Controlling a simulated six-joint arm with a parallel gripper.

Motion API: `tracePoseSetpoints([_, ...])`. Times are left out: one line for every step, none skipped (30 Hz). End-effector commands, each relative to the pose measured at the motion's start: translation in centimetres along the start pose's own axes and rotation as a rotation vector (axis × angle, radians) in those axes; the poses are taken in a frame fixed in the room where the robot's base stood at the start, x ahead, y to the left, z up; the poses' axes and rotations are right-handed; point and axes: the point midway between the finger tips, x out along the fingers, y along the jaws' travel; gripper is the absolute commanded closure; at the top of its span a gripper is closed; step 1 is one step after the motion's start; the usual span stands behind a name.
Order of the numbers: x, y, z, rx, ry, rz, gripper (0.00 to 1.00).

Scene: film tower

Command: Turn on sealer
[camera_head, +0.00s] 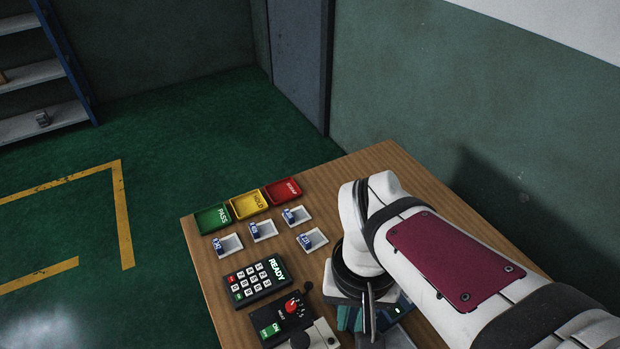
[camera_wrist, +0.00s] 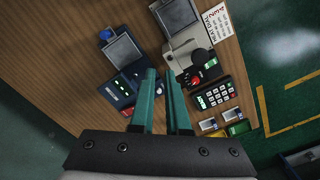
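The sealer's black control box (camera_head: 288,320) sits at the table's near left edge in the head view. It has a red knob (camera_head: 292,305) and a green patch (camera_head: 270,330) that appears to read ON. In the wrist view the sealer (camera_wrist: 172,38) is a grey unit with a black ball handle, beside a HEAT SEAL sign (camera_wrist: 214,22), with the red knob (camera_wrist: 195,79) at its end. My gripper (camera_wrist: 162,74) shows two teal fingers apart with nothing between them. They point between the sealer and a blue device. In the head view my arm partly hides my gripper (camera_head: 357,318).
A keypad (camera_head: 257,283) with a READY display lies beyond the sealer. Green (camera_head: 213,219), yellow (camera_head: 249,205) and red (camera_head: 283,191) bins line the far side, with several small white trays before them. A blue device (camera_wrist: 125,91) with a screen stands beside the sealer.

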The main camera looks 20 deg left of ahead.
Motion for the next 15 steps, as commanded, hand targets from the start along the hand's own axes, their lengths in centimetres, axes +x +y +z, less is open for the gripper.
tracePoseSetpoints([0.6, -3.0, -1.3, -0.149, 0.006, 0.035, 0.97])
tracePoseSetpoints([0.9, -4.9, -2.0, -0.232, 0.016, 0.053, 1.00])
tracePoseSetpoints([1.4, -7.2, -2.6, -0.334, 0.029, 0.076, 1.00])
tracePoseSetpoints([1.9, -8.9, -2.9, -0.400, 0.038, 0.090, 1.00])
tracePoseSetpoints([2.2, -10.4, -3.0, -0.458, 0.047, 0.101, 1.00])
tracePoseSetpoints([2.7, -12.0, -3.0, -0.519, 0.056, 0.113, 1.00])
tracePoseSetpoints([2.9, -13.0, -3.0, -0.556, 0.063, 0.120, 1.00])
tracePoseSetpoints([3.2, -13.8, -3.0, -0.586, 0.068, 0.126, 1.00])
tracePoseSetpoints([3.4, -14.6, -3.0, -0.615, 0.074, 0.131, 1.00])
tracePoseSetpoints([3.5, -14.9, -2.9, -0.629, 0.076, 0.134, 1.00])
tracePoseSetpoints([3.6, -15.2, -2.9, -0.639, 0.077, 0.135, 1.00])
tracePoseSetpoints([3.6, -15.3, -2.9, -0.644, 0.079, 0.136, 1.00])
tracePoseSetpoints([3.6, -15.4, -2.9, -0.645, 0.079, 0.136, 1.00])
tracePoseSetpoints([3.6, -15.4, -2.9, -0.644, 0.079, 0.136, 1.00])
tracePoseSetpoints([3.6, -15.3, -2.9, -0.643, 0.079, 0.136, 1.00])
